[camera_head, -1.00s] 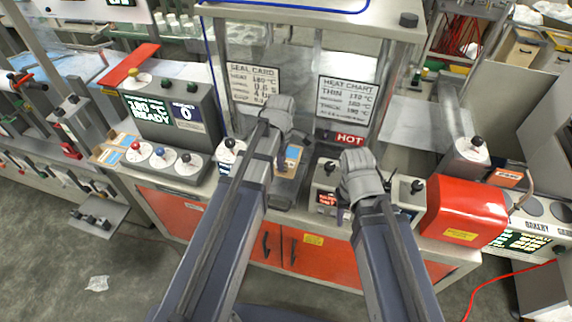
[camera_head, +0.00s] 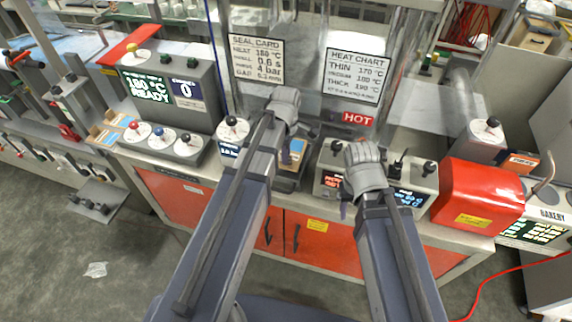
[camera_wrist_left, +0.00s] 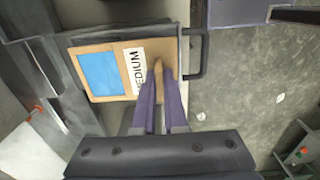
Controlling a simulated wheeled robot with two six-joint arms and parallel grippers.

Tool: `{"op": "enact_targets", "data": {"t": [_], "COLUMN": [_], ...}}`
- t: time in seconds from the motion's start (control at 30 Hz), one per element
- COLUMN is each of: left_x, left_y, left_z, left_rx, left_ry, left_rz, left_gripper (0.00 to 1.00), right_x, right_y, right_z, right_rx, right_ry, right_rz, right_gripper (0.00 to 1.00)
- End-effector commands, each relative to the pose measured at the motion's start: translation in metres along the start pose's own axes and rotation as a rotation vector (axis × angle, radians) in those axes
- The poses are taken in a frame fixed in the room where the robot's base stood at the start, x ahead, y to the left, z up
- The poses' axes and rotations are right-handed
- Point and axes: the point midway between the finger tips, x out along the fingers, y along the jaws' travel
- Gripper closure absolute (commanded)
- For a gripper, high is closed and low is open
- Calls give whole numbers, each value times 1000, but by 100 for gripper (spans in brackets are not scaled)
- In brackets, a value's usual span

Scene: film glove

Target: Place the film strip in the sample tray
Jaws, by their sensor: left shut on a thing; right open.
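The film strip is a tan card with a blue window (camera_head: 297,146) and a white "MEDIUM" label; the wrist view shows it large (camera_wrist_left: 100,72). My left gripper (camera_wrist_left: 160,68) is shut on the card beside the label. The card lies over the dark sample tray (camera_head: 287,184), whose grey handle (camera_wrist_left: 195,55) shows beyond the card's edge in the wrist view. I cannot tell whether the card touches the tray bottom. The left hand hides part of the card in the head view. My right gripper (camera_head: 345,209) is open and empty, in front of the small control boxes.
More tan-and-blue cards (camera_head: 111,129) lie at the counter's left. A control box with coloured knobs (camera_head: 160,143) stands between them and the tray. A red housing (camera_head: 478,192) stands on the right.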

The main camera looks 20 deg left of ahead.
Motion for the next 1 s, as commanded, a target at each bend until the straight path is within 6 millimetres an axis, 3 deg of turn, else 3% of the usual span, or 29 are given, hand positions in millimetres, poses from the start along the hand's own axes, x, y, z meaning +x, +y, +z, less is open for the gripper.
{"op": "enact_targets", "data": {"t": [0.23,0.7,0.73,1.0], "left_x": [34,38,37,36], "left_y": [0,0,0,0], "left_z": [0,0,0,0], "left_rx": [0,0,0,0], "left_ry": [0,0,0,0], "left_rz": [0,0,0,0], "left_gripper": [100,100,88,60], "right_x": [33,38,37,36], "right_y": [-3,-4,-4,-4], "right_z": [-2,-2,-2,-2], "right_rx": [1,2,2,2], "right_ry": [0,0,0,0], "right_rz": [0,0,0,0], "right_gripper": [50,50,50,50]}}
